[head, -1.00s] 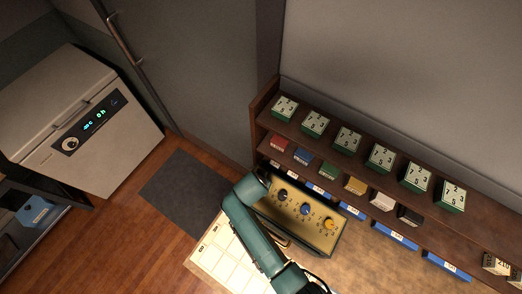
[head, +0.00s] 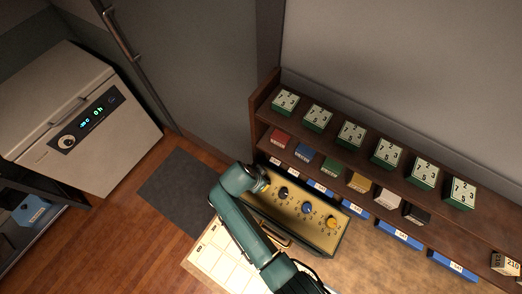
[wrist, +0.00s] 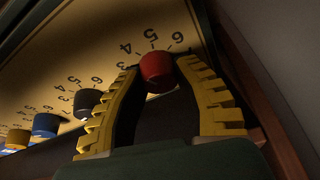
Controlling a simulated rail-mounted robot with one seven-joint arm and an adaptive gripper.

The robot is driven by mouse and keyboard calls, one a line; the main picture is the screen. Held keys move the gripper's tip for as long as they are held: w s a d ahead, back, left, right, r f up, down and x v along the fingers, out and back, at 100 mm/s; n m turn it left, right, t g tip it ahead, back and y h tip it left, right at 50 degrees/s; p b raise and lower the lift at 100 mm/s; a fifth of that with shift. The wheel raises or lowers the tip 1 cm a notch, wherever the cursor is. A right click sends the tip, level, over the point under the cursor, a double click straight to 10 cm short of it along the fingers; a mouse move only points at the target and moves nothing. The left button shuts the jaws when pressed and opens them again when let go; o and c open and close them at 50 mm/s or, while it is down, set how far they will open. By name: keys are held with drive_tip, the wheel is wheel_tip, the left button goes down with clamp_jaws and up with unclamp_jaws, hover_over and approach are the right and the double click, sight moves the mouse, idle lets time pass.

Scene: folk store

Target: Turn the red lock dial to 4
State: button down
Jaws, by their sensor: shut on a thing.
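The red dial (wrist: 157,70) is on the brass lock panel (wrist: 120,25) in the wrist view, between the two yellow fingers of my gripper (wrist: 160,78). The fingers are shut on it near their tips. The printed numbers 4, 5 and 6 show around the dial's far side; its pointer mark cannot be made out. In the head view the lock box (head: 318,237) stands in front of the shelf, and my arm and gripper cover its left end, hiding the red dial.
A black dial (head: 283,193), a blue dial (head: 307,208) and a yellow dial (head: 332,222) sit in a row to the right on the panel. The wooden shelf (head: 262,90) with small boxes and numbered blocks stands close behind. A light gridded sheet (head: 208,258) lies in front.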

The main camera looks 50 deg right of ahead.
drive_tip(key=shift+f, duration=0.2)
drive_tip(key=c, duration=0.7)
unclamp_jaws()
drive_tip(key=shift+r, duration=0.1)
drive_tip(key=shift+r, duration=0.1)
drive_tip(key=v, duration=1.1)
drive_tip(key=shift+a+r, duration=0.15)
drive_tip(key=shift+r, duration=0.25)
